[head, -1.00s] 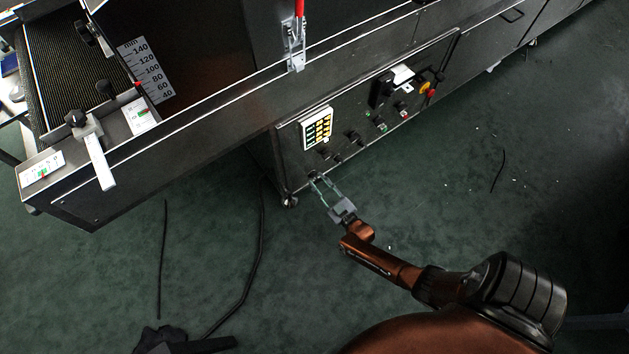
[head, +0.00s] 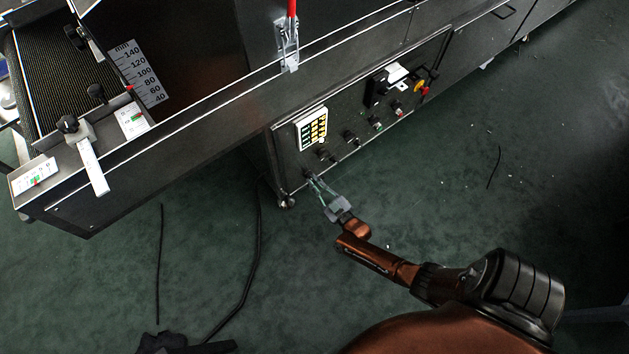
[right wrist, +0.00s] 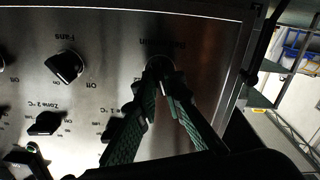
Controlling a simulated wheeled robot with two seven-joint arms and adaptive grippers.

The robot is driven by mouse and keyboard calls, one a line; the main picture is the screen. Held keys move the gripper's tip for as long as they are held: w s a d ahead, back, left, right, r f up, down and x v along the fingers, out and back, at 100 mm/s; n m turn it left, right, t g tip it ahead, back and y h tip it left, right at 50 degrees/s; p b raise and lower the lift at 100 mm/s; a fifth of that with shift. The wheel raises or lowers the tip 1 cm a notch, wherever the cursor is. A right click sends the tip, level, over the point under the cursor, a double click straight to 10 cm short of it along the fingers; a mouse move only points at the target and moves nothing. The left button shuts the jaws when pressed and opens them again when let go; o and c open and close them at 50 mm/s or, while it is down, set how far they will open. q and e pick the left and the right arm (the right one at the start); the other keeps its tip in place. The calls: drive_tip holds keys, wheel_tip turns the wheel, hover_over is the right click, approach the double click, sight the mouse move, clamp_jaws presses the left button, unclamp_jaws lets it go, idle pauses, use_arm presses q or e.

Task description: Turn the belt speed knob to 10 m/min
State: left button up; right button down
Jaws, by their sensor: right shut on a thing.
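The belt speed knob (right wrist: 158,64) sits at the lower left end of the control panel, mostly hidden by my fingers. In the right wrist view its label is upside down and hard to read. My right gripper (head: 311,178) reaches the panel from below and is shut on this knob; its green-padded fingers (right wrist: 161,88) also show in the right wrist view, one on each side of the knob. The knob's pointer and setting cannot be read.
Dark cables (head: 256,250) lie on the green floor. The floor below the panel is mostly clear.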

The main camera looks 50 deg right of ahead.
drive_tip(key=shift+m, duration=0.3)
drive_tip(key=m, duration=0.5)
drive_tip(key=shift+m, duration=0.3)
drive_tip(key=shift+f+m, duration=0.1)
drive_tip(key=shift+m, duration=0.6)
drive_tip(key=c, duration=2)
unclamp_jaws()
drive_tip(key=shift+s, duration=0.1)
drive_tip(key=v, duration=1.2)
